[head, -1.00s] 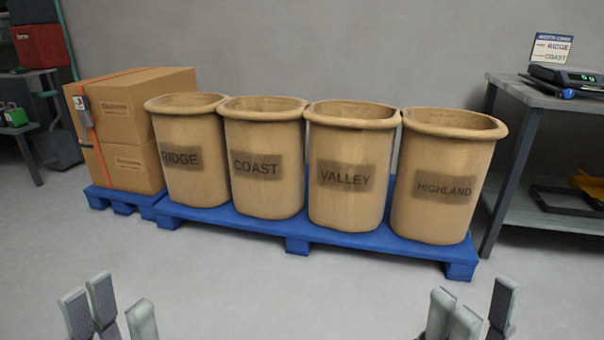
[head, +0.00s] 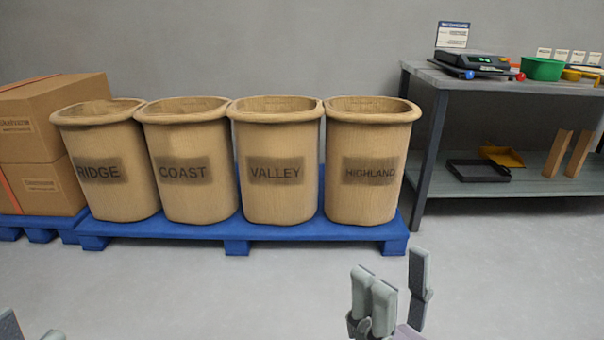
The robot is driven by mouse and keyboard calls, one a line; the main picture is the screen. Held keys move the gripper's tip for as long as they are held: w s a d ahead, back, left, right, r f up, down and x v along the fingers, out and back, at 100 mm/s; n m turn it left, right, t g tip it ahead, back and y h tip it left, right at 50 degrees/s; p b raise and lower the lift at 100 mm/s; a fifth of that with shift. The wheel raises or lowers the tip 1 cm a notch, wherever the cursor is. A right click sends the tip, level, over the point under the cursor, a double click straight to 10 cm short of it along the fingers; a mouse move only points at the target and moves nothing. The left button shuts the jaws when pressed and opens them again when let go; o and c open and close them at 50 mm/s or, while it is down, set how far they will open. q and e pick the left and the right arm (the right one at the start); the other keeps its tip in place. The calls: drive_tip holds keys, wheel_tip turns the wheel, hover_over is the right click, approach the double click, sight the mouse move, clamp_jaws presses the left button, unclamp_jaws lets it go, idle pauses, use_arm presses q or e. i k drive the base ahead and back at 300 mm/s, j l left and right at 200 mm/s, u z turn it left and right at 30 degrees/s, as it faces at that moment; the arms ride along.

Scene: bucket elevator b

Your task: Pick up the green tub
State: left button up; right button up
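The green tub (head: 543,69) stands on the top of the grey workbench (head: 505,86) at the far right of the head view. My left gripper (head: 30,330) shows only as fingertips at the bottom left corner, mostly cut off by the frame edge. Both grippers are far from the tub.
A black scale (head: 474,65) with red and blue balls is left of the tub; a yellow item (head: 580,74) is right of it. Barrels labelled RIDGE, COAST, VALLEY and HIGHLAND (head: 368,205) stand on a blue pallet (head: 290,228). The floor (head: 500,270) before the bench is clear.

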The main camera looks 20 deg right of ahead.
sight(542, 69)
drive_tip(key=z, duration=1.7)
